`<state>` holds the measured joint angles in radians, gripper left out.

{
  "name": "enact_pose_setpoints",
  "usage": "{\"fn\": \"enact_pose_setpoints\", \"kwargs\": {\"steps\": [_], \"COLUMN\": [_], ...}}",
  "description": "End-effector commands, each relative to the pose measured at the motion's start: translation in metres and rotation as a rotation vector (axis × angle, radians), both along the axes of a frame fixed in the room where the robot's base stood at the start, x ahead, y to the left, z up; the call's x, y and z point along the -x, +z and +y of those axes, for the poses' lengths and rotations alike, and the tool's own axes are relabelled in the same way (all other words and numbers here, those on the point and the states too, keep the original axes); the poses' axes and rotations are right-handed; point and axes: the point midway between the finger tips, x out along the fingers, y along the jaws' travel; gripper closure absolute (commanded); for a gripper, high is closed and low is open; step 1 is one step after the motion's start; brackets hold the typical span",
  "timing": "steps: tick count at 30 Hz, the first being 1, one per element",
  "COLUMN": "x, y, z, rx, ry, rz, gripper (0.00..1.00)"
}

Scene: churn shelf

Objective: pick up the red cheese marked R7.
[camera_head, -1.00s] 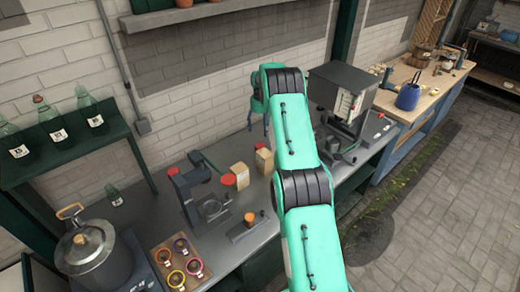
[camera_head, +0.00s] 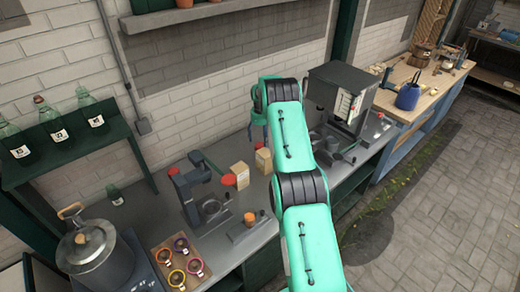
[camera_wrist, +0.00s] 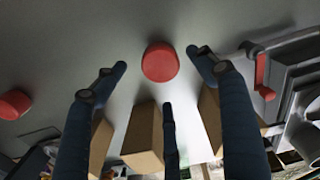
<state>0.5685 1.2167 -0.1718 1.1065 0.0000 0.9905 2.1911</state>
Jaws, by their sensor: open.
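In the wrist view a round red cheese (camera_wrist: 160,62) lies on the grey surface, in line with the gap between my fingertips. My gripper (camera_wrist: 158,68) is open and empty, with dark fingers on either side of the cheese and another in the middle below it. A second red round piece (camera_wrist: 13,104) is at the left edge. No R7 mark is readable on either. In the head view a red round piece (camera_head: 229,179) sits by the cartons. My gripper (camera_head: 258,125) hangs above the bench, partly hidden by my arm.
Tan cartons (camera_wrist: 144,135) stand close below the cheese in the wrist view, and on the bench (camera_head: 240,174) in the head view. A grey device (camera_wrist: 290,75) with a red part is at the right. A dark press stand (camera_head: 190,190) and a boxy machine (camera_head: 340,95) flank the cartons.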

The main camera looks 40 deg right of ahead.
Motion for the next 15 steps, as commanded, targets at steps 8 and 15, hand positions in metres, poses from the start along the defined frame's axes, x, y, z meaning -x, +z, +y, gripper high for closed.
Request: {"fn": "enact_pose_setpoints", "kwargs": {"steps": [8,15], "x": [-0.0003,0.0], "y": [-0.0115,-0.0118], "z": [-0.0001,0.0], "rx": [0.001,0.0], "ry": [0.0,0.0], "rz": [-0.001,0.0], "gripper": [0.29,0.29]}}
